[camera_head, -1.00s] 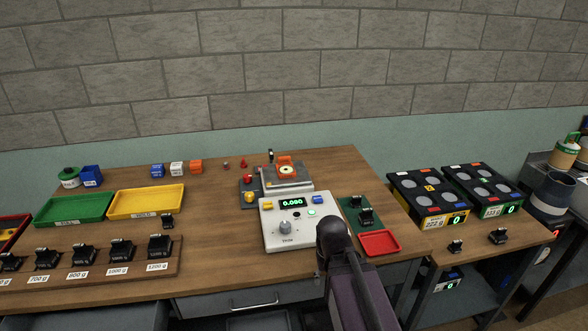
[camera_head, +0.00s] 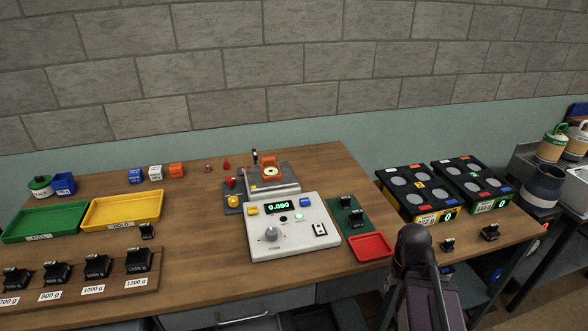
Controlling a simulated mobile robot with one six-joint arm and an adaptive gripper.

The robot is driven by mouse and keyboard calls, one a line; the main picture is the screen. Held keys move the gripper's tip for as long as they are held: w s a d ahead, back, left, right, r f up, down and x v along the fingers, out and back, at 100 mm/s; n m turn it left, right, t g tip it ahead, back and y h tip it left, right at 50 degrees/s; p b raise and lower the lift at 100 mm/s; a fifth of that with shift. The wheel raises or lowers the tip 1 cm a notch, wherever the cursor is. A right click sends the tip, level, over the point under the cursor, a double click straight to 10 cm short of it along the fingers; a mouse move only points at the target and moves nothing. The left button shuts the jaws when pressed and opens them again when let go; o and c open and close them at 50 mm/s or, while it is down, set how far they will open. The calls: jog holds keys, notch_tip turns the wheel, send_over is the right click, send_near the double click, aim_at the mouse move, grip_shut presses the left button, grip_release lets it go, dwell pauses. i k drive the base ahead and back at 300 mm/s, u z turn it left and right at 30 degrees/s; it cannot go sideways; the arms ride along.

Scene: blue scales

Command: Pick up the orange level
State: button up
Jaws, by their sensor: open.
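A small orange piece with a pale round disc, which looks like the orange level (camera_head: 270,167), sits on the grey top of the weighing device (camera_head: 258,187) at the back of the wooden bench. Its exact shape is too small to tell. My dark arm shows at the lower right, in front of the bench, with its rounded end right of the red tray. My gripper is not visible, and the arm is well apart from the orange piece.
The white control box (camera_head: 290,240) with a green display stands in front of the weighing device. A red tray (camera_head: 370,246) lies to its right. An orange cube (camera_head: 176,170), green tray (camera_head: 45,222) and yellow tray (camera_head: 122,210) are left. Black scales (camera_head: 420,193) stand right.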

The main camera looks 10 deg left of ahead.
aim_at(270, 170)
jog(key=z, duration=0.45)
jog(key=k, duration=0.85)
jog(key=u, duration=1.45)
jog(key=i, duration=0.55)
jog(key=z, duration=0.15)
